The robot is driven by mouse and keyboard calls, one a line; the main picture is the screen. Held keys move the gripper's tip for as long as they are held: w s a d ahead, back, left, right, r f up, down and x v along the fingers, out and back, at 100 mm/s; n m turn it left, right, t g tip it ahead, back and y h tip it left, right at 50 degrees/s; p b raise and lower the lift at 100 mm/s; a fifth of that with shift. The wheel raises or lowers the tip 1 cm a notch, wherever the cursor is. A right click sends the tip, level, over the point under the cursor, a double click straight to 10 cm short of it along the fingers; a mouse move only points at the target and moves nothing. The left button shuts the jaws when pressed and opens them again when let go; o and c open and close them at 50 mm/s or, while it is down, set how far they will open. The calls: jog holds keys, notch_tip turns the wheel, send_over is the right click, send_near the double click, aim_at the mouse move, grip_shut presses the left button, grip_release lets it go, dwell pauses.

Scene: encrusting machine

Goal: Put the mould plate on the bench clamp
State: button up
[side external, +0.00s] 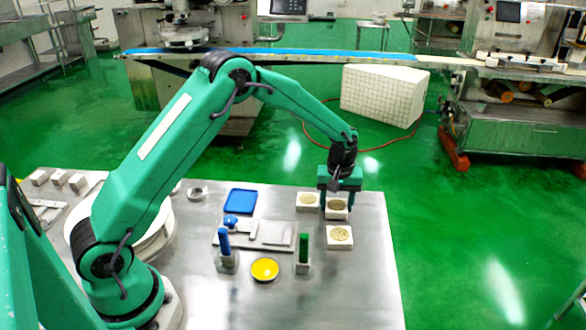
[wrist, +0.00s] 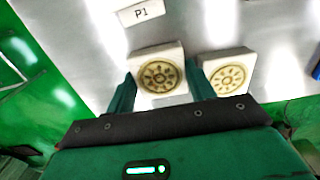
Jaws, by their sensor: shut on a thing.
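My gripper (side external: 338,190) is at the far right part of the bench, pointing down. In the wrist view, its fingers (wrist: 162,88) are on both sides of a white square mould plate (wrist: 158,74) with a round golden pattern. The plate also shows under the gripper in the side view (side external: 337,208). I cannot tell whether it is clear of the bench. A similar plate (side external: 307,201) stands just left of it, and another (side external: 340,236) stands nearer the camera. A low grey fixture (side external: 277,234) at mid-bench may be the bench clamp; I cannot be sure.
A blue tray (side external: 240,202), a blue-handled tool (side external: 223,241), a yellow dish (side external: 265,269) and a green-handled tool (side external: 303,248) stand left of the plates. A white piece marked P1 (wrist: 142,12) shows in the wrist view. The bench's front right is bare.

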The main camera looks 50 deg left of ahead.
aim_at(336, 204)
jog(key=shift+f, duration=0.2)
jog(key=o, duration=1)
jog(key=shift+o, duration=0.2)
jog(key=shift+r, duration=0.1)
notch_tip(336, 204, up, 7)
jog(key=shift+r, duration=0.35)
